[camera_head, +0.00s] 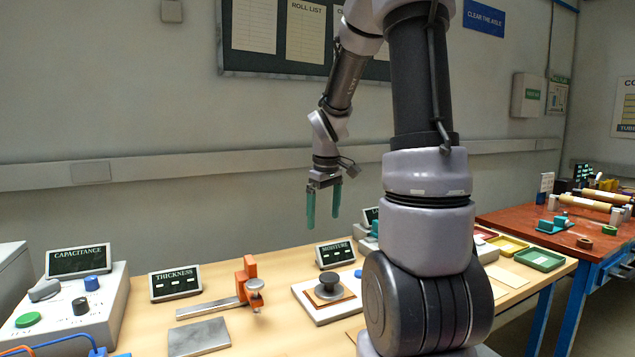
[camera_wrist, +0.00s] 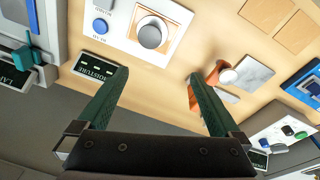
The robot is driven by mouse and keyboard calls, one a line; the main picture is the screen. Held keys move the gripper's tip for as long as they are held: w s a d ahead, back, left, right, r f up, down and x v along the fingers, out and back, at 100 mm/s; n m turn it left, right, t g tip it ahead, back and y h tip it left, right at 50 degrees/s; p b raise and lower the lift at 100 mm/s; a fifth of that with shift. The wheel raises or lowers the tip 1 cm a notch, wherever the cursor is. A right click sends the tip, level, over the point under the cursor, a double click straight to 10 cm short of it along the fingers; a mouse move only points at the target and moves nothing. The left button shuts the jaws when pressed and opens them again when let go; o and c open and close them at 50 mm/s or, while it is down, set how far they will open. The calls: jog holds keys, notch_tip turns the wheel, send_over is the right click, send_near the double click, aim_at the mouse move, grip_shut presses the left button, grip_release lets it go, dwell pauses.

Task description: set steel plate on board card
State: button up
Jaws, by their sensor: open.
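The steel plate (camera_head: 199,337) is a flat grey square lying on the bench at the front left. It also shows in the wrist view (camera_wrist: 254,73), beside the orange thickness gauge. Two loose tan cards (camera_wrist: 267,12) (camera_wrist: 297,31) lie on the bench in the wrist view. Another brown card (camera_head: 331,298) lies under a grey round weight (camera_head: 328,286) on the moisture meter; I cannot tell which card is the board card. My gripper (camera_head: 323,221) is open and empty, pointing down, high above the back of the bench. Its green fingers (camera_wrist: 158,80) are apart from everything.
The orange thickness gauge (camera_head: 251,283) stands behind the plate. The capacitance box (camera_head: 75,309) is at left, and the moisture meter (camera_head: 313,307) is in the middle. Coloured trays (camera_head: 540,259) sit at the right end. My arm hides part of the bench.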

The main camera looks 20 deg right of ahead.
jog(key=s+a+r+m+t+y, duration=0.1)
jog(key=s+a+r+m, duration=0.3)
jog(key=s+r, duration=0.4)
jog(key=s+a+r+m+t+y, duration=0.1)
jog(key=s+a+r+m+t, duration=0.3)
jog(key=s+a+r, duration=0.2)
jog(key=s+r, duration=0.1)
jog(key=s, duration=0.1)
jog(key=shift+s+r+t, duration=0.3)
jog(key=shift+s+r, duration=0.05)
jog(key=shift+r, duration=0.05)
